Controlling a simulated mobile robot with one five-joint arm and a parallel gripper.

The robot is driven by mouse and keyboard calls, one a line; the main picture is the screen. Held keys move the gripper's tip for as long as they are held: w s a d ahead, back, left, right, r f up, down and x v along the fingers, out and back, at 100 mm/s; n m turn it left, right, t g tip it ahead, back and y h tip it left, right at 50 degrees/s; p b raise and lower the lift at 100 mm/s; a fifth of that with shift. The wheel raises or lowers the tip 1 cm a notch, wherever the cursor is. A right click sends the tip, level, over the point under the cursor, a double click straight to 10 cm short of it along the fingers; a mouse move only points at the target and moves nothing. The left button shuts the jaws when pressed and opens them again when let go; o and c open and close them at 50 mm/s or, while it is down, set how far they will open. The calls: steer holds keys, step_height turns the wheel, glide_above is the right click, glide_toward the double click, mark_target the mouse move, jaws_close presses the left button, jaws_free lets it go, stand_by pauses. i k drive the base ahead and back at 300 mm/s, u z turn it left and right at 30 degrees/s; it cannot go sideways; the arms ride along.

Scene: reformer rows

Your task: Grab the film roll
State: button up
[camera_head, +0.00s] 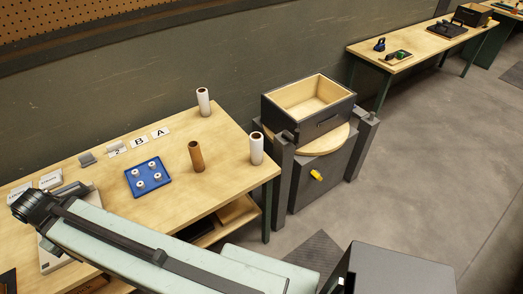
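Three upright rolls stand on the near wooden workbench. One white roll (204,103) is near the back edge, a second white roll (256,150) is near the right edge, and a brown roll (196,157) stands between and left of them. Which one is the film roll cannot be told from a label. My arm (140,245) reaches from the lower right to the left over the front of the bench, with a dark joint at its far left end. The rolls stand apart from the arm. My gripper itself cannot be made out.
A blue tray (148,188) with several small round pieces lies left of the brown roll, with lettered cards (160,132) behind it. A dark open box (334,115) stands on a stand right of the bench. Another bench (420,42) is at the far right; grey floor lies between.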

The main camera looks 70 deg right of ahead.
mark_target(257, 149)
steer(key=z, duration=3.6)
steer(key=k, duration=1.05)
steer(key=u, duration=1)
steer(key=i, duration=1)
steer(key=z, duration=0.1)
